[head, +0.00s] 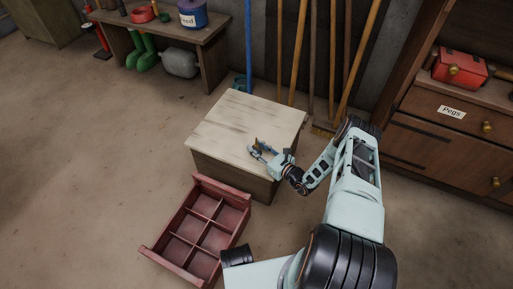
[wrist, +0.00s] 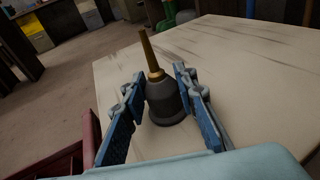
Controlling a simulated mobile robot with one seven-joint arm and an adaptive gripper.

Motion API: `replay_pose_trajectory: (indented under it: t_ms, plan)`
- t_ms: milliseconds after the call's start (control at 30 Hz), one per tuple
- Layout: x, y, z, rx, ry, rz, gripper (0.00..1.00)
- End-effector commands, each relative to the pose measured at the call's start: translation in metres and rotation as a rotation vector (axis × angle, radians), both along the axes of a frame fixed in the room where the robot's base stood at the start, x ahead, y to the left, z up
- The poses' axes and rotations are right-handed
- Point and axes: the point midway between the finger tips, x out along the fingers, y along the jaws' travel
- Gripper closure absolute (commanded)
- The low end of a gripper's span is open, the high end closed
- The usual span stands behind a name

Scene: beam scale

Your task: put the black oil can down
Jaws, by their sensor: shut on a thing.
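The black oil can (wrist: 165,108) has a dark, rounded body and a long brass-coloured spout. It stands between the fingers of my gripper (wrist: 160,84) in the wrist view, one blue finger on each side. My gripper is shut on it. In the head view my gripper (head: 258,150) is over the right part of the pale wooden table top (head: 225,122), and only the can's small spout shows clearly. The can looks nearly upright, its base at or just above the table top. I cannot tell whether it touches.
The table top is bare around the can, with free room to the left. A red compartment tray (head: 147,250) lies on the floor in front. Long-handled tools (head: 297,60) lean behind the table. A wooden drawer cabinet (head: 425,140) stands at the right, a low bench (head: 210,35) at the back left.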

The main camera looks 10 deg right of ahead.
Motion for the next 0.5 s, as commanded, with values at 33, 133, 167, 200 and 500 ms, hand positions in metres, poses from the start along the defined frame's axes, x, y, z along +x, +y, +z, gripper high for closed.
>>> replay_pose_trajectory:
  t_ms: [33, 133, 167, 200, 500]
  plan:
    - [0.0001, -0.0003, -0.0028, 0.0, -0.001, -0.001, 0.98]
    - [0.0001, -0.0002, -0.0028, 0.0, 0.0, 0.0, 0.69]
    - [0.0001, -0.0002, -0.0027, 0.0, 0.0, 0.0, 0.66]
    - [0.0, -0.0001, -0.0027, 0.0, 0.0, 0.0, 0.61]
    - [0.0, -0.0001, -0.0025, 0.0, 0.0, 0.0, 0.56]
